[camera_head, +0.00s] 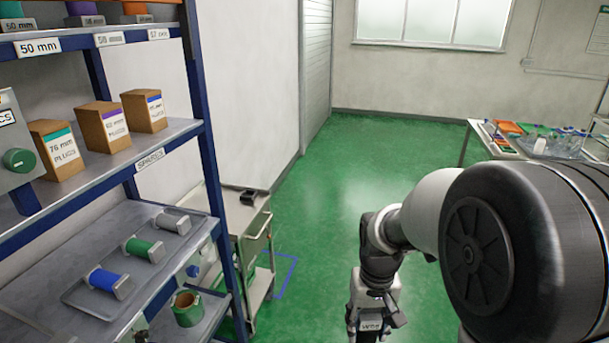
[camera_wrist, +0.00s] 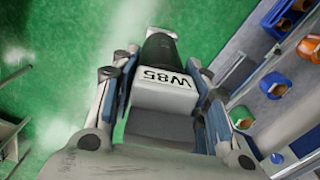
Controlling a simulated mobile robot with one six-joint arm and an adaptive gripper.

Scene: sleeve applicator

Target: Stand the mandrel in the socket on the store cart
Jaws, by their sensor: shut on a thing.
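My gripper (camera_head: 374,300) hangs low in front of me, right of the cart and over the green floor. In the wrist view my gripper (camera_wrist: 163,72) is shut on the mandrel. The mandrel has a pale block (camera_wrist: 165,93) marked W85 between the fingers and a dark part with a lighter end beyond it. Its labelled block (camera_head: 370,325) also shows at the bottom of the head view, where the rest is cut off or hidden. The store cart (camera_head: 246,222) is a pale metal trolley beside the rack. A small black fitting (camera_head: 250,196), possibly the socket, sits on its top.
A blue-framed rack (camera_head: 205,130) with boxes and coloured spools stands at the left, close to the cart. A table (camera_head: 492,142) with trays and clear bins is at the back right. Green floor (camera_head: 330,190) between them is open. A blue outline marks the floor by the cart.

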